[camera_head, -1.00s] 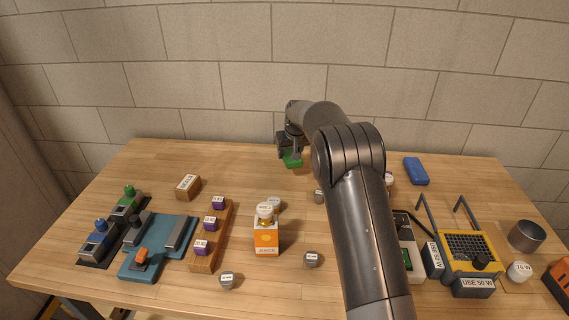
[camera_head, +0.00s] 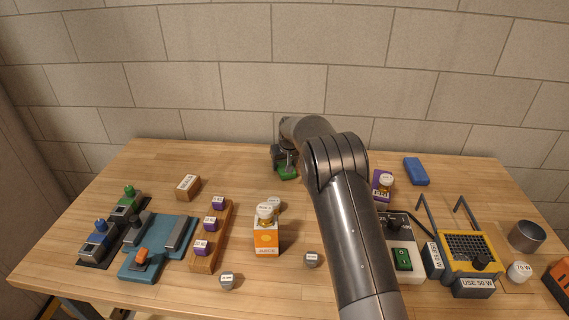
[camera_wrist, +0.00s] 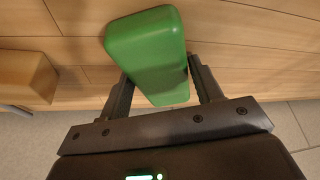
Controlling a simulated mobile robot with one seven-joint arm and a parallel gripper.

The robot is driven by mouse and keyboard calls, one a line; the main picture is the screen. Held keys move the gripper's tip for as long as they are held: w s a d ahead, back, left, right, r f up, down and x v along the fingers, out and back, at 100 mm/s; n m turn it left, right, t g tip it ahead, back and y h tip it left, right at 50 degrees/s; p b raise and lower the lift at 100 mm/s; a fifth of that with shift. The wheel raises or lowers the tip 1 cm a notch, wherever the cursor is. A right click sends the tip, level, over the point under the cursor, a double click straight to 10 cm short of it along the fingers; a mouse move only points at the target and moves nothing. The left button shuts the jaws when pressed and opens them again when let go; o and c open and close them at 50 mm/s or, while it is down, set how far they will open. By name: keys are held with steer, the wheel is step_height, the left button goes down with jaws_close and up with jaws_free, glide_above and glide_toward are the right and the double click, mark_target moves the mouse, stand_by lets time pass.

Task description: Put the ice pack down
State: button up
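The ice pack appears to be the green rounded block (camera_head: 288,174), seen under my gripper (camera_head: 286,163) at the back of the wooden table. In the wrist view, the green ice pack (camera_wrist: 146,48) lies between the two fingers of my gripper (camera_wrist: 162,85), with a finger close against each side. My gripper looks shut on it. The pack is at or just above the table top; I cannot tell whether it touches. My wrist hides part of it in the head view.
A small wooden block (camera_head: 187,186) stands to the left; a wooden block also shows in the wrist view (camera_wrist: 25,77). A blue block (camera_head: 416,171) lies back right, near a purple box (camera_head: 383,187). An orange box (camera_head: 266,238) stands in front. The table (camera_head: 235,170) around the pack is clear.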

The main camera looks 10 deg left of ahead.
steer(key=o, duration=0.3)
steer(key=shift+o, duration=0.2)
steer(key=shift+r, duration=0.25)
steer(key=v, duration=1.2)
steer(key=s+d+r+m, duration=0.1)
steer(key=s+d+r, duration=0.4)
steer(key=s, duration=0.2)
steer(key=s+d+r+m+t, duration=0.1)
steer(key=s+d+r, duration=0.4)
steer(key=s, duration=0.3)
steer(key=s+d+r, duration=0.5)
steer(key=s+r, duration=0.1)
steer(key=s, duration=0.1)
steer(key=s+d+f+m, duration=0.1)
steer(key=s+d, duration=0.1)
steer(key=s, duration=0.7)
steer(key=s+d+f+h, duration=0.1)
steer(key=s+d+f, duration=0.1)
steer(key=s, duration=0.7)
steer(key=s+d+f+m, duration=0.1)
steer(key=s+d+f, duration=0.1)
steer(key=s, duration=0.7)
steer(key=shift+d+m+t+h, duration=0.3)
steer(key=shift+d, duration=0.25)
